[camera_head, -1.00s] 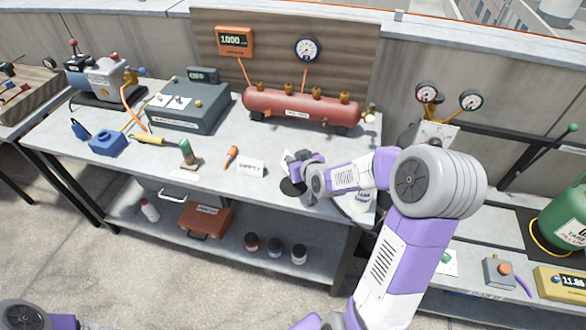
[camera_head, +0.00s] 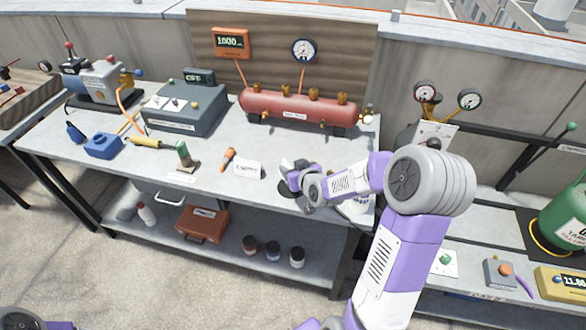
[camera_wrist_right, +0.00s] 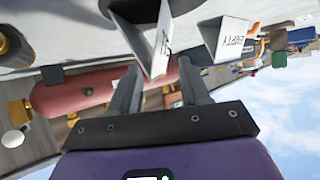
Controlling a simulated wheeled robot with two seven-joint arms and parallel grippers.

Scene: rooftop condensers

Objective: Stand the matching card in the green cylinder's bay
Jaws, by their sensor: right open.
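The green cylinder (camera_head: 566,218) stands at the right edge of the head view, its lettering cut off, on a dark mat with a yellow ring. A white card reading EMPTY (camera_head: 247,170) stands on the middle bench; it also shows in the right wrist view (camera_wrist_right: 228,40). A second folded card (camera_wrist_right: 163,40) is in the right wrist view, near edge-on, its lettering unreadable. My right gripper (camera_head: 288,180) is low over the bench, right of the EMPTY card. In the wrist view its open fingers (camera_wrist_right: 160,70) point at the second card; contact is unclear. My left gripper is out of view.
A red manifold (camera_head: 300,107) lies behind my right gripper. An orange-handled tool (camera_head: 228,158) and a green-topped block (camera_head: 186,155) are left of the EMPTY card. A yellow scale (camera_head: 562,283) is in front of the green cylinder.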

